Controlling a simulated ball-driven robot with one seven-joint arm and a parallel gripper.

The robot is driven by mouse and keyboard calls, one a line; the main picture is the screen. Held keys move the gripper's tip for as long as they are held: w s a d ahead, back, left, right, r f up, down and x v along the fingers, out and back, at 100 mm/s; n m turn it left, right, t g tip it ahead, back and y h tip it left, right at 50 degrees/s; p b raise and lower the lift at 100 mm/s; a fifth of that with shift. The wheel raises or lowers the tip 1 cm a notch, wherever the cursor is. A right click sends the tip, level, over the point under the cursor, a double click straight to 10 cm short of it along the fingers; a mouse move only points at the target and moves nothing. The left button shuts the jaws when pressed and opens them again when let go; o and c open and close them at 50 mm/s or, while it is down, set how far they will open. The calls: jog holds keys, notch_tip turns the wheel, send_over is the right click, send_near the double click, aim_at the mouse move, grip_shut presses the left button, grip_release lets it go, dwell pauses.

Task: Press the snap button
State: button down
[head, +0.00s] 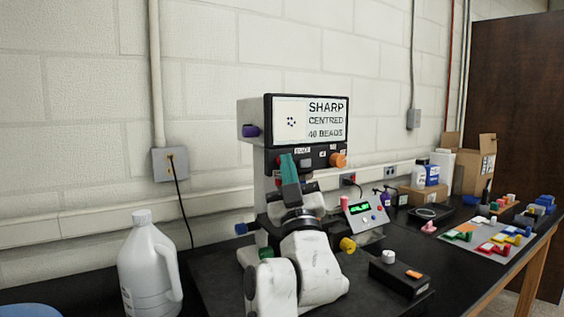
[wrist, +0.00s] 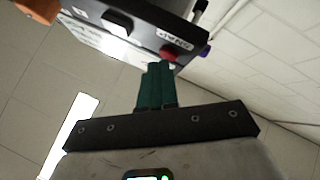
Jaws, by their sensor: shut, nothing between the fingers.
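The instrument (head: 284,162) is a pale and black upright unit. Its screen (head: 309,120) reads "SHARP CENTRED 40 BEADS". A small red button (wrist: 169,52) with a white label beside it is on its dark panel in the wrist view; the label's text is too blurred there to read surely. My gripper (head: 288,158) is raised in front of the panel, its teal fingers shut and empty. In the wrist view the fingertips (wrist: 159,67) are just below the red button, close to it; I cannot tell whether they touch.
An orange knob (head: 338,160) is right of the buttons, a purple knob (head: 250,131) on the left side. A white jug (head: 150,265) stands at the left. A control box with green display (head: 366,214) and a black box (head: 399,275) are at the right.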

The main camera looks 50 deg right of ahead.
jog(key=shift+w, duration=0.15)
dwell(0.5)
jog(key=shift+s+a, duration=0.25)
jog(key=shift+s, duration=0.55)
jog(key=shift+s, duration=0.1)
jog(key=shift+s+a+b, duration=0.2)
jog(key=shift+s+a, duration=0.05)
jog(key=shift+s, duration=0.5)
jog(key=shift+s+a+b, duration=0.2)
jog(key=shift+s, duration=0.6)
jog(key=shift+s+a+b, duration=0.2)
jog(key=shift+s+a, duration=0.05)
jog(key=shift+s, duration=0.5)
